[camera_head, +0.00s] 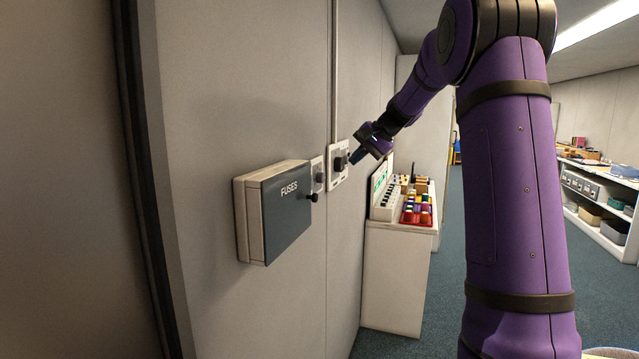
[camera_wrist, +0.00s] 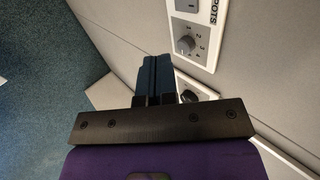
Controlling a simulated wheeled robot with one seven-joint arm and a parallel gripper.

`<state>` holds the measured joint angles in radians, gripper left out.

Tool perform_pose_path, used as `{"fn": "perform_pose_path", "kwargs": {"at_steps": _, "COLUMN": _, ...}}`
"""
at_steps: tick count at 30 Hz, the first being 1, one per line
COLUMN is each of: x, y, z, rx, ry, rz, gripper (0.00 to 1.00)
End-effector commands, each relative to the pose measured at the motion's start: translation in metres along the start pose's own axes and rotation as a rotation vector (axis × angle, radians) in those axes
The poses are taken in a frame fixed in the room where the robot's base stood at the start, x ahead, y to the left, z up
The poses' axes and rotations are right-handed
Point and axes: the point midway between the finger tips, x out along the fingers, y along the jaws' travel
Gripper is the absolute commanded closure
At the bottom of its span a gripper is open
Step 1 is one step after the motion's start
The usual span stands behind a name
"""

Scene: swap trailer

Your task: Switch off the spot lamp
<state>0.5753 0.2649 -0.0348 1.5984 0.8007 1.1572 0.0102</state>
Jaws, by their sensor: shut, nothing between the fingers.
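In the wrist view, a white wall plate (camera_wrist: 207,52) has lettering at its edge that reads "POTS", its start cut off. It carries a grey dial (camera_wrist: 185,44) with numbers around it and a grey switch (camera_wrist: 187,5), cut off by the top edge. My gripper (camera_wrist: 155,62) is shut and empty, its dark fingers together beside the plate and apart from the dial in the picture. In the head view, my gripper (camera_head: 356,158) is close to a wall plate (camera_head: 335,183) with a dark knob (camera_head: 340,163). No lamp is identifiable.
A grey fuse box (camera_head: 285,215) marked "FUSES" juts from the wall, with another small plate (camera_head: 318,177) beside it. A white cabinet (camera_head: 396,280) with colourful items stands past the plates. Shelves (camera_head: 600,215) line the right. The carpet between is clear.

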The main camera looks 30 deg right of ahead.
Motion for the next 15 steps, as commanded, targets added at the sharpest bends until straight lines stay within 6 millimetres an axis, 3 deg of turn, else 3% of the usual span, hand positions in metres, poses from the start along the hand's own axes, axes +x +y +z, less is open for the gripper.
{"fn": "perform_pose_path", "kwargs": {"at_steps": 7, "x": 0.015, "y": 0.000, "z": 0.000, "rx": 0.000, "ry": -0.003, "rz": 0.001, "gripper": 1.00}}
{"fn": "perform_pose_path", "kwargs": {"at_steps": 15, "x": 0.064, "y": 0.000, "z": 0.001, "rx": -0.001, "ry": -0.005, "rz": 0.002, "gripper": 1.00}}
